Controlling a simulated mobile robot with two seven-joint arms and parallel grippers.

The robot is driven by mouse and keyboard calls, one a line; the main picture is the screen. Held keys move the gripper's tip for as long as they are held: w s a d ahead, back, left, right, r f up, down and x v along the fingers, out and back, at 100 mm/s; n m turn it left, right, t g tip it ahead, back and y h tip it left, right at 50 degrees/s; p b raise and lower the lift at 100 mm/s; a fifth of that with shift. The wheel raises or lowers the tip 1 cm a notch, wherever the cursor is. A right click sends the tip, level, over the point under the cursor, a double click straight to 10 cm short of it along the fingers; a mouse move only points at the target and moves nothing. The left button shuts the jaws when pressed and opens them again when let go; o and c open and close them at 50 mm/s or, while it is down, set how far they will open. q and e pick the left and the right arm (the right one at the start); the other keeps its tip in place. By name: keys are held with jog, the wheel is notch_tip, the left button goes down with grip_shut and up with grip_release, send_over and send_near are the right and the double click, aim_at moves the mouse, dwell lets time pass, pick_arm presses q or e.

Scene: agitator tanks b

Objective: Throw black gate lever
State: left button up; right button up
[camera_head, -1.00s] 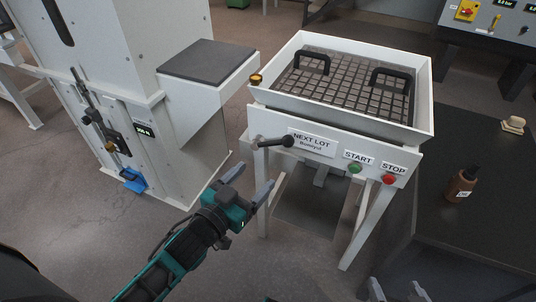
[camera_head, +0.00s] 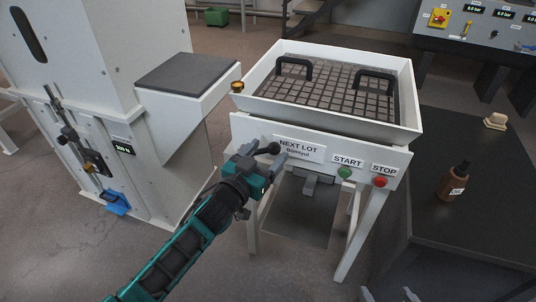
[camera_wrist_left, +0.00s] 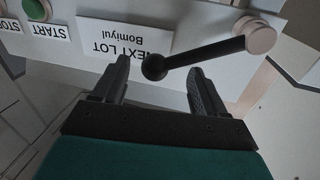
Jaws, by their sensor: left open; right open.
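A black lever (camera_wrist_left: 208,52) with a round ball knob (camera_wrist_left: 155,67) sticks out from a pale pivot on the front of the white tank frame, beside the NEXT LOT label (camera_wrist_left: 125,38). In the head view its knob (camera_head: 274,148) shows just beyond my left gripper (camera_head: 265,157). My left gripper (camera_wrist_left: 159,66) is open, with the knob between the directions of its two fingertips; I cannot tell whether it touches either finger. The lever's pivot is mostly hidden by my gripper in the head view. My right gripper (camera_head: 389,294) is open and empty at the bottom edge.
A green START button (camera_head: 345,173) and red STOP button (camera_head: 380,182) sit right of the label. A grid tray (camera_head: 330,88) with black handles tops the frame. A dark table (camera_head: 470,225) with a brown bottle (camera_head: 454,184) stands right. A white machine (camera_head: 100,60) stands left.

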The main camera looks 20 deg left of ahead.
pick_arm(q)
jog(key=shift+w+d, duration=0.1)
jog(key=shift+w, duration=0.55)
jog(key=shift+c, duration=0.4)
jog(key=shift+s+d+f, duration=0.1)
jog(key=shift+s, duration=0.05)
grip_shut()
